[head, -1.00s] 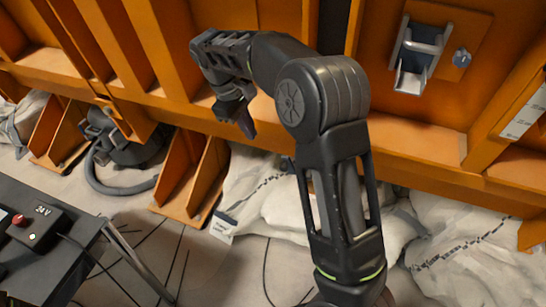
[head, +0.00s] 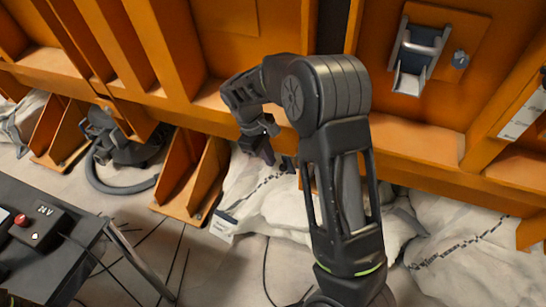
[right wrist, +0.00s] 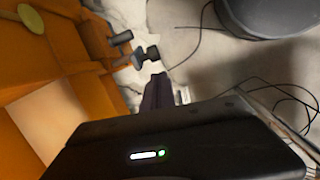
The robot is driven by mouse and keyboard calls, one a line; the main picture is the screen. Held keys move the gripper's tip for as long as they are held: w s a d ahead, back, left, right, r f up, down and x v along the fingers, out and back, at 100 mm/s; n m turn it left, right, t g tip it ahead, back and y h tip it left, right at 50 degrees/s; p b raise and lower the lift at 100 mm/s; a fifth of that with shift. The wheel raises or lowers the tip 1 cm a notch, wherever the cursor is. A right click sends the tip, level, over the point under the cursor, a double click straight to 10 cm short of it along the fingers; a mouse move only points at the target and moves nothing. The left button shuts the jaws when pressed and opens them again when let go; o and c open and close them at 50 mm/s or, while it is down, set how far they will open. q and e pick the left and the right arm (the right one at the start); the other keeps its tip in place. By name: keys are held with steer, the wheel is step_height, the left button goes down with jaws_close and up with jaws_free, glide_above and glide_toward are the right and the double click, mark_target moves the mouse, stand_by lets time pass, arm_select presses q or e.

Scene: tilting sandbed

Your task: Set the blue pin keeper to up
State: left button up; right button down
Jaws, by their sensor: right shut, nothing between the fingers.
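A small blue-grey piece (head: 460,59), which looks like the blue pin keeper, sits on an orange plate at the upper right of the head view. Beside it, to its left, is a metal bracket (head: 407,80) with a crossbar. I cannot tell the keeper's setting at this size. My right gripper (head: 264,155) is shut and empty, pointing down in front of the orange wall, well left of and below the keeper. Its dark fingers also show in the right wrist view (right wrist: 162,92). My left gripper is out of view.
The ribbed orange wall (head: 225,50) spans the back. White sacks (head: 270,205) lie on the floor below it. A black-topped table (head: 40,260) with a control box (head: 38,228) stands at lower left. A dark knobbed fitting (right wrist: 140,55) shows near the fingers.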

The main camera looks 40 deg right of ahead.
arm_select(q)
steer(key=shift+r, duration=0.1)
arm_select(e)
steer(key=shift+s+d, duration=0.25)
steer(key=shift+s, duration=0.4)
steer(key=shift+s+d+r, duration=0.15)
steer(key=shift+s+d, duration=0.15)
steer(key=shift+s, duration=0.25)
steer(key=shift+s+d+r, duration=0.1)
steer(key=shift+s+d, duration=0.2)
steer(key=shift+s, duration=0.2)
arm_select(q)
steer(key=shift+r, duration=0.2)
steer(key=shift+p, duration=0.3)
arm_select(e)
steer(key=shift+w, duration=0.1)
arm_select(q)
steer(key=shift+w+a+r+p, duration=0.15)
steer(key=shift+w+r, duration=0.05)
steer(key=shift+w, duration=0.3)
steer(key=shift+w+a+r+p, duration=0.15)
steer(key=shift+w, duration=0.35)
arm_select(e)
step_height(320, 180, up, 11)
glide_above(282, 165)
steer(key=w+a, duration=0.1)
steer(key=a, duration=0.2)
steer(key=shift+w+d+r, duration=0.15)
steer(key=shift+w, duration=0.05)
